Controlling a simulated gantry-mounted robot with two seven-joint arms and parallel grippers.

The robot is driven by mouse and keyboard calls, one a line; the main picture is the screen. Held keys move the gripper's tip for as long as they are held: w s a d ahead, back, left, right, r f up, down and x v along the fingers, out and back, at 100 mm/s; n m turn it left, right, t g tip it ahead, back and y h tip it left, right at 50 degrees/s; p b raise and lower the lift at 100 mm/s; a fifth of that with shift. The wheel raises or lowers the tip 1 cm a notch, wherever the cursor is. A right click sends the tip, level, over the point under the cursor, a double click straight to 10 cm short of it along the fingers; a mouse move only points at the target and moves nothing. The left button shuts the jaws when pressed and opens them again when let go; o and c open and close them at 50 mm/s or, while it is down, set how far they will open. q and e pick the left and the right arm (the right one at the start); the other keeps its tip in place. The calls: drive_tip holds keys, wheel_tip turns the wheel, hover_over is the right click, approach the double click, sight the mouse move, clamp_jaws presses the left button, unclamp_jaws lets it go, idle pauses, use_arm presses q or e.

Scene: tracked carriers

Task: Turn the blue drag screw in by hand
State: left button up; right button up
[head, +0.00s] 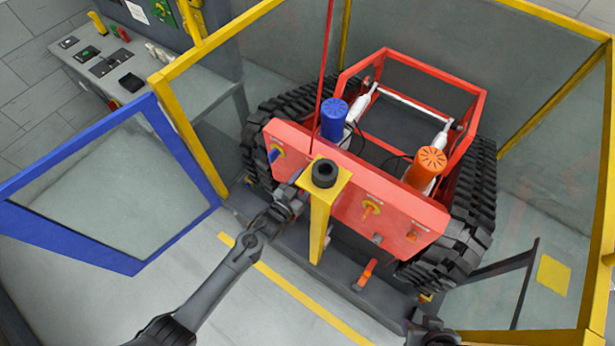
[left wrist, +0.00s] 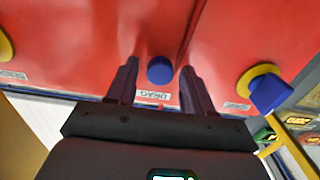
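The blue drag screw (left wrist: 160,70) shows in the left wrist view as a round blue knob on the red front panel (left wrist: 225,35), with a small white label below it. My left gripper (left wrist: 159,63) is open, with one dark finger on each side of the knob. Gaps show between the knob and both fingers, and I cannot tell how deep the tips reach. In the head view my left gripper (head: 290,197) is at the panel's lower left, and it hides the screw. My right gripper is not in view; only a dark piece, probably my right arm, shows at the bottom right.
A yellow post with a black cap (head: 324,173) stands just right of my left gripper. A yellow disc with a blue handle (left wrist: 268,90) sits beside the screw. Black tracks (head: 470,200) flank the red carrier. A blue-framed gate (head: 110,190) stands left; the floor there is clear.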

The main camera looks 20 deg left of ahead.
use_arm(q)
drive_tip(key=c, duration=0.7)
drive_tip(key=m, duration=0.9)
drive_tip(key=shift+m, duration=0.4)
drive_tip(key=shift+c, duration=0.2)
drive_tip(key=m, duration=0.7)
drive_tip(key=shift+r, duration=0.1)
drive_tip(key=o, duration=1)
drive_tip(key=shift+m, duration=0.3)
drive_tip(key=shift+c, duration=0.2)
drive_tip(key=shift+s, duration=0.1)
